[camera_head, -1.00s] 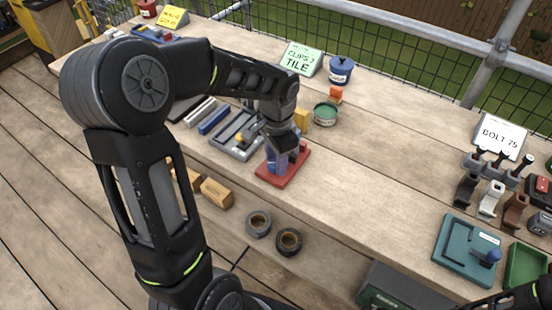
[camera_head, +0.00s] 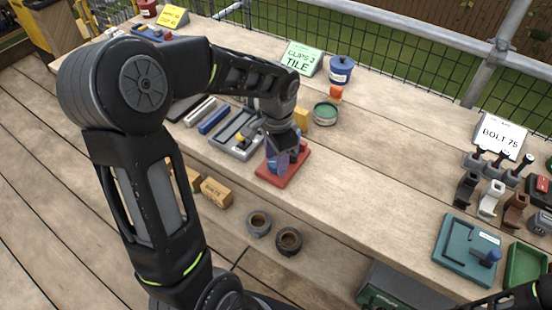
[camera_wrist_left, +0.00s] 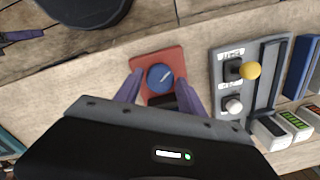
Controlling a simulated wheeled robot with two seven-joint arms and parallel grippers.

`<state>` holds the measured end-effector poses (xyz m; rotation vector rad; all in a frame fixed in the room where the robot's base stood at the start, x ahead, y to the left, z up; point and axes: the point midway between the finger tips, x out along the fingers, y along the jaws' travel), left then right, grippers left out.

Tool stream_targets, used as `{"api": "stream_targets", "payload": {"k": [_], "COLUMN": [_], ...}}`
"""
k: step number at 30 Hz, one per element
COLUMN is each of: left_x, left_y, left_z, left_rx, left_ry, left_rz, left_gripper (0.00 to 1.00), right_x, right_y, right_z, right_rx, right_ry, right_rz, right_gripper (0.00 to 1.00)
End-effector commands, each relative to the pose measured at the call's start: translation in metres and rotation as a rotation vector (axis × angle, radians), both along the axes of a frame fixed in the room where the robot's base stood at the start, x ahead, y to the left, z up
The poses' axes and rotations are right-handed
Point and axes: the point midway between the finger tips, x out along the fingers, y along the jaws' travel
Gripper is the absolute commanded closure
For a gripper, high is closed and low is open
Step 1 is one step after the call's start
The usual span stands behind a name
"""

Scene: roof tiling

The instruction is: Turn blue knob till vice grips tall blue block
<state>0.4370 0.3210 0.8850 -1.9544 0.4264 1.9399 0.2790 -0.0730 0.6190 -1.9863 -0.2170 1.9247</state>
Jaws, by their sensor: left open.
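A red base plate (camera_head: 296,172) stands on the bench in the head view. The wrist view shows the red plate (camera_wrist_left: 143,62) with a round blue knob (camera_wrist_left: 160,77) that has a pale line on top. A dark part lies beside the knob, partly hidden by my gripper body. My left gripper (camera_head: 284,152) points down over the plate. Its purple fingers are open, one on each side of the knob in the wrist view (camera_wrist_left: 160,90); I cannot tell whether they touch it. I cannot make out the tall blue block. Part of my right arm (camera_head: 525,296) shows at the lower right corner.
A grey tray (camera_wrist_left: 228,60) with a yellow ball knob stands close beside the red plate. A green round tin (camera_head: 326,113) and a yellow block are behind it. A teal fixture (camera_head: 458,262) with another blue knob is at the right. The bench middle is clear.

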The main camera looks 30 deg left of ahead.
Motion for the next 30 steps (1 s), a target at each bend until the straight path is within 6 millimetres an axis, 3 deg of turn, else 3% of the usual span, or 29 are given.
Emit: {"api": "stream_targets", "payload": {"k": [15,26,30], "left_x": [0.000,-0.001,-0.003], "left_y": [-0.002,-0.002,0.000], "left_z": [0.070,0.074,0.080], "left_rx": [-0.001,0.000,-0.002], "left_ry": [-0.004,-0.001,0.015], "left_rz": [0.000,0.000,0.008], "left_gripper": [0.53,0.53,0.53], "right_x": [0.000,0.000,0.000], "right_y": [0.000,0.000,0.000], "right_z": [-0.003,-0.003,0.010], "right_rx": [0.000,0.000,0.000], "right_ry": [0.000,0.000,0.001], "right_rz": [0.000,0.000,0.001], "right_gripper": [0.52,0.52,0.52]}}
